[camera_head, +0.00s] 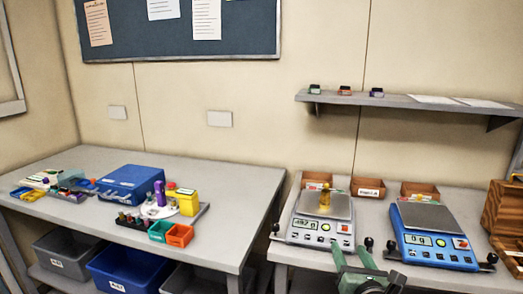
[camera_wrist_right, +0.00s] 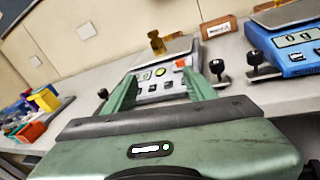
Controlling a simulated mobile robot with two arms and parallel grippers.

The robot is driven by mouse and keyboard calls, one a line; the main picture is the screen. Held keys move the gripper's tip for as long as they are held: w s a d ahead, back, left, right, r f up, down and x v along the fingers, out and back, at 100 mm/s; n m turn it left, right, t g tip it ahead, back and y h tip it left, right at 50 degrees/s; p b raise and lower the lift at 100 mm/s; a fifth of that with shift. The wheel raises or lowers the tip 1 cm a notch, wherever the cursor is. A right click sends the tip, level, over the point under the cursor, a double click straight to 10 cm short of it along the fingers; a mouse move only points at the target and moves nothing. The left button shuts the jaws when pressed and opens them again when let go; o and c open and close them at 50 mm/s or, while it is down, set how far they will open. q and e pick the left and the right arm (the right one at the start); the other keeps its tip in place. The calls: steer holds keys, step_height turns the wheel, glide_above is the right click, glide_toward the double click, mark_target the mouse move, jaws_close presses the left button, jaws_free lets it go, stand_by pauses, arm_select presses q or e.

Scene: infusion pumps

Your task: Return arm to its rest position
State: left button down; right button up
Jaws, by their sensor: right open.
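My right gripper (camera_head: 366,258) is at the bottom of the head view, in front of the white-fronted scale (camera_head: 318,231). Its two green fingers are apart with nothing between them. In the right wrist view the open fingers (camera_wrist_right: 163,88) frame the front panel of this scale. A brass weight (camera_head: 325,197) stands upright on the scale's pan, apart from the gripper, and also shows in the right wrist view (camera_wrist_right: 157,43). My left gripper is in neither view.
A blue scale (camera_head: 436,250) reading 0 g stands to the right. Small brown bins (camera_head: 368,188) line the back. A wooden box (camera_head: 503,209) is at the right edge. The left table (camera_head: 85,225) holds a blue case (camera_head: 131,182) and coloured bins. A wall shelf (camera_head: 420,103) is above.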

steer(key=s+f+m+g+h, duration=0.1)
steer(key=s+f+m+g, duration=0.5)
steer(key=s+f+m, duration=0.9)
steer(key=s+a+f+m+g+y, duration=0.1)
steer(key=s+f+m+g, duration=0.25)
steer(key=s+m, duration=0.6)
steer(key=s+a+f+m+g, duration=0.1)
steer(key=s+f+m+g, duration=0.35)
steer(key=s, duration=0.75)
step_height(320, 180, down, 25)
steer(key=s+m+g, duration=0.1)
steer(key=s+m, duration=0.1)
steer(key=s+d+f+g+p, duration=0.1)
steer(key=s+d+f, duration=0.2)
steer(key=s+f, duration=1.1)
steer(key=shift+s+d+f, duration=0.2)
steer(key=shift+s+f, duration=0.2)
steer(key=shift+s, duration=0.65)
